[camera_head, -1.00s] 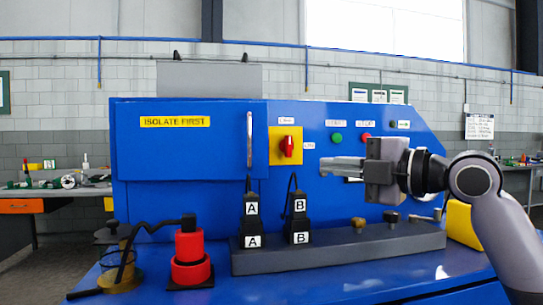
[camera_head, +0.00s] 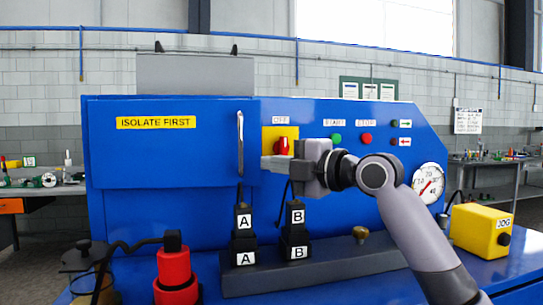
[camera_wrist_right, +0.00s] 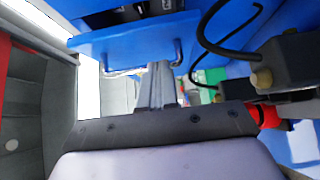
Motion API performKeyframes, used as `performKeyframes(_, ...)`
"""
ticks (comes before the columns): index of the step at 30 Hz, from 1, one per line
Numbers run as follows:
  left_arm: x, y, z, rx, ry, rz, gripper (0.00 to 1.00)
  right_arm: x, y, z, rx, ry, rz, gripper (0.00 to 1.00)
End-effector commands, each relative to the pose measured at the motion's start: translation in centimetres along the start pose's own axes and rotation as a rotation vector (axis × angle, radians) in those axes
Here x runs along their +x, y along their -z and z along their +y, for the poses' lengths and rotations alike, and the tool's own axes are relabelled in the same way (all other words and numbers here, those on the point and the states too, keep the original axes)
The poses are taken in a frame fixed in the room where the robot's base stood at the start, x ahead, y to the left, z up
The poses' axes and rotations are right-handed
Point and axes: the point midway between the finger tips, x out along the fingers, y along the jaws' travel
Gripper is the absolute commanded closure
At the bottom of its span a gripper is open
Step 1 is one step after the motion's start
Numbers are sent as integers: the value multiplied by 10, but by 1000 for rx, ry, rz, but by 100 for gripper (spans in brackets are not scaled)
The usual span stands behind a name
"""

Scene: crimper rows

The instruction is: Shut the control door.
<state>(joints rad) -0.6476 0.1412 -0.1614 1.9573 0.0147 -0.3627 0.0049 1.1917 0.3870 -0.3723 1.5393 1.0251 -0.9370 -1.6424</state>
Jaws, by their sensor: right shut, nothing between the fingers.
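The control door (camera_head: 165,150) is a blue panel with a yellow "ISOLATE FIRST" label, on the left of the blue machine. Its vertical metal handle (camera_head: 240,143) is near its right edge. I cannot tell for sure from the head view how far the door stands open. My right gripper (camera_head: 266,162) is shut and empty. Its tips are just right of the handle, below the red rotary switch (camera_head: 283,146), with a small apparent gap to the handle. In the right wrist view a blue panel (camera_wrist_right: 135,42) and a metal handle (camera_wrist_right: 178,52) show beyond the fingers. My left gripper is out of view.
Black plugs labelled A (camera_head: 243,222) and B (camera_head: 296,217) with cables stand below the gripper on a grey rail (camera_head: 340,267). A red cylinder (camera_head: 174,268) stands front left. A yellow JOG box (camera_head: 481,230) and a gauge (camera_head: 429,184) are at right.

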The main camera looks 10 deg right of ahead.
Motion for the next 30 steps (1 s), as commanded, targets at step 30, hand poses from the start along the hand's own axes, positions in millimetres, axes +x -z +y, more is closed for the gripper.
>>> performKeyframes(30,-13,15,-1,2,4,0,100,30,-47,4,2,1,-20,100)
